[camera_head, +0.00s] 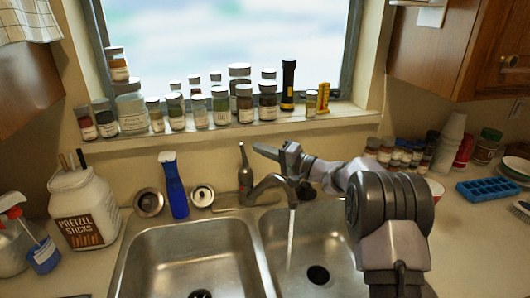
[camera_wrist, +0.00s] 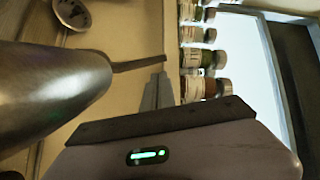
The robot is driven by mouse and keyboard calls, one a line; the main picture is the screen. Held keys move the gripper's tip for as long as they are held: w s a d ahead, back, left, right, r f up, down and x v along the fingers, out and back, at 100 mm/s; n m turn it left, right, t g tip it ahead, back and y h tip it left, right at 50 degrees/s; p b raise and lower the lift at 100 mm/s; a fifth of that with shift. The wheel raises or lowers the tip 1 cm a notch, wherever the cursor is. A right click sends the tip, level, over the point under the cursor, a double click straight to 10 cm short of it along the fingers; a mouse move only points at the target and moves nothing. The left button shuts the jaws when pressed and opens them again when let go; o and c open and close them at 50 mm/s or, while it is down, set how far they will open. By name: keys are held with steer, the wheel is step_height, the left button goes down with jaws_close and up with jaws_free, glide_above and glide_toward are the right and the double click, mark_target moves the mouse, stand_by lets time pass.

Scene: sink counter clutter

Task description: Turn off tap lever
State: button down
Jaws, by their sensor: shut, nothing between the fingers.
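The metal tap (camera_head: 268,188) stands behind the double sink, and a thin stream of water (camera_head: 291,235) runs from its spout. Its thin lever (camera_head: 241,150) points upward from the tap body. In the wrist view the large metal tap body (camera_wrist: 45,95) fills the left, with the lever (camera_wrist: 138,64) reaching toward the middle. My gripper (camera_head: 257,148) is shut and empty, just right of the lever near its top. In the wrist view the closed fingertips (camera_wrist: 158,78) are close to the lever's end; I cannot tell whether they touch.
Several spice jars (camera_head: 220,105) line the window sill behind. Small jars (camera_head: 400,153), cups (camera_head: 450,140) and a blue ice tray (camera_head: 488,189) are at right.

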mark_target(243, 153)
steer(key=x, duration=0.4)
steer(key=shift+r, duration=0.1)
steer(key=b, duration=0.2)
steer(key=f+b, duration=0.1)
steer(key=shift+s+a+n+b, duration=0.15)
steer(key=shift+s+n+b, duration=0.1)
steer(key=shift+n+b, duration=0.15)
steer(key=shift+s+a+r+b, duration=0.1)
steer(key=shift+s+r+b, duration=0.1)
steer(key=shift+b, duration=0.35)
steer(key=shift+r+n, duration=0.25)
steer(key=shift+n, duration=0.05)
